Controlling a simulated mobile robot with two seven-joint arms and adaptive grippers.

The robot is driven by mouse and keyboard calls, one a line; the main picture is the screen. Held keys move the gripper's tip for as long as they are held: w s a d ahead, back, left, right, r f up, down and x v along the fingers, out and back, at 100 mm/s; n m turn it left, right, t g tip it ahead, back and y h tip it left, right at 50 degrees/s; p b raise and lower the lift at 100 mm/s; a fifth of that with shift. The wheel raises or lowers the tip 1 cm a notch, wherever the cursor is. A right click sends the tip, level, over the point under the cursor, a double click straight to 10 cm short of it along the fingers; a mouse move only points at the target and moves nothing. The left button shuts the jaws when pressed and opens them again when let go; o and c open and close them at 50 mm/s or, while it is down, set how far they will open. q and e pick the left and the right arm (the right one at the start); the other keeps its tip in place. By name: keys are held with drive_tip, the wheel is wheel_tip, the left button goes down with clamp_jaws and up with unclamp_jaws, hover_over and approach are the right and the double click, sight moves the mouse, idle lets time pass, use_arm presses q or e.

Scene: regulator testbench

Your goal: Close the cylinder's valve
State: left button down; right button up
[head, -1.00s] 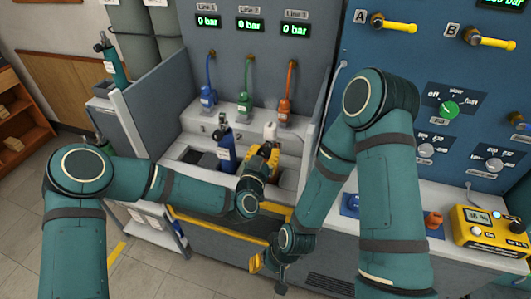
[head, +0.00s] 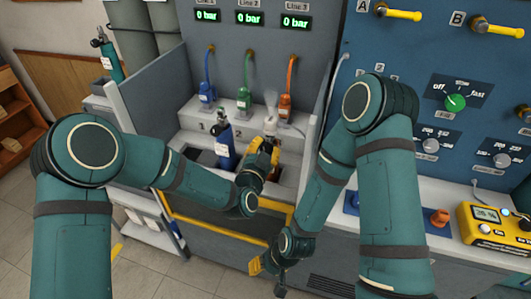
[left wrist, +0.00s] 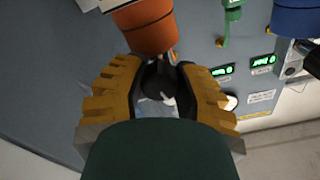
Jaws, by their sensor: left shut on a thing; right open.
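My left gripper (head: 265,150) is at the right-hand bay of the bench, below the orange regulator (head: 286,104). In the left wrist view its yellow fingers (left wrist: 157,82) are closed around a dark round knob (left wrist: 158,80), which looks like the cylinder's valve. A pale body shows behind the knob; the gripper hides most of it. In the head view a white cylinder top (head: 270,126) shows just above the fingers, with a faint whitish blur above it. My right gripper (head: 266,266) is open and empty, low in front of the bench.
A blue cylinder (head: 226,148) stands in the bay to the left. Blue (head: 206,92) and green (head: 244,98) regulators hang on the back panel under displays reading 0 bar. A yellow meter (head: 490,228) lies on the right counter. A yellow rail (head: 200,221) runs along the front.

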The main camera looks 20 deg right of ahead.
use_arm(q)
drive_tip(key=shift+m+b, duration=0.65)
drive_tip(key=shift+m, duration=0.45)
drive_tip(key=c, duration=0.6)
unclamp_jaws()
drive_tip(key=v, duration=1.2)
